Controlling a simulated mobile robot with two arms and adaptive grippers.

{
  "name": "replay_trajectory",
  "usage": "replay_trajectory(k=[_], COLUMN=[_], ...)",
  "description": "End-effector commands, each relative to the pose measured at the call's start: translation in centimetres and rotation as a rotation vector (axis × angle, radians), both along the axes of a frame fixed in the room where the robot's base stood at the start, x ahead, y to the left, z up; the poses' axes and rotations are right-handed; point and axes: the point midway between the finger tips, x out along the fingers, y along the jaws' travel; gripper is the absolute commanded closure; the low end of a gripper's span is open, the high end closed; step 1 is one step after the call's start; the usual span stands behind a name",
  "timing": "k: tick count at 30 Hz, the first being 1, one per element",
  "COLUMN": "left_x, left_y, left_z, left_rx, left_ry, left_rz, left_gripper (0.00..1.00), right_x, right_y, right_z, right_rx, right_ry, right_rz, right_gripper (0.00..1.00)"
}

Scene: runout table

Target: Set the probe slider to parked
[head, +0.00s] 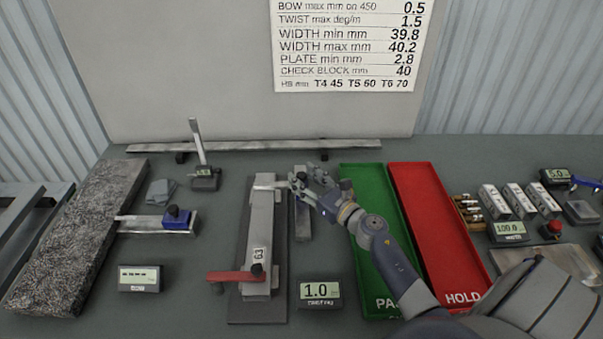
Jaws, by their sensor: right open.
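My right gripper (303,180) is open above the far end of the grey bar fixture, its fingers reaching left from the arm. The fixture's long grey bar (260,225) carries a tag marked 63 and lies on a dark base plate (258,310). A narrow metal strip (303,226) lies just right of the bar; a small dark blue part at its far end is partly hidden by the gripper. No part is legibly labelled as the probe slider or parked, so I cannot tell its setting. I cannot tell whether the fingers touch anything. My left gripper is out of view.
A red clamp arm (238,276) crosses the bar's near end. A display (320,294) reads 1.0. Green (366,172) and red (423,172) trays lie right, partly under my arm. A caliper with a blue slider (177,216) and a rough dark slab (85,235) lie left.

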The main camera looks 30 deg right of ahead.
Motion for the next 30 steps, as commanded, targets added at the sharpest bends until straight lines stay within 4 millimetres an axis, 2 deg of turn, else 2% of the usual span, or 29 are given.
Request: replay_trajectory(k=[6,15,21,26,30], left_x=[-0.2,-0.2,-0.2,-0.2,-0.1], left_y=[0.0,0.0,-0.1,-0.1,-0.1], left_z=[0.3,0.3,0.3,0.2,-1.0], left_rx=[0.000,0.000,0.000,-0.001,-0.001], left_ry=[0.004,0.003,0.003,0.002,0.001], left_rz=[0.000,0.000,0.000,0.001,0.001], left_gripper=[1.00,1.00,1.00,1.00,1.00], right_x=[1.4,1.5,1.5,1.6,2.8], right_y=[0.2,0.2,0.2,0.2,-0.5], right_z=[0.0,0.0,0.0,-0.1,-0.4], right_rx=[-0.001,-0.001,-0.001,-0.001,-0.004], right_ry=[0.001,0.001,0.001,0.001,-0.001], right_rz=[0.000,0.001,0.001,0.001,0.003], right_gripper=[0.56,0.56,1.00,1.00,1.00])
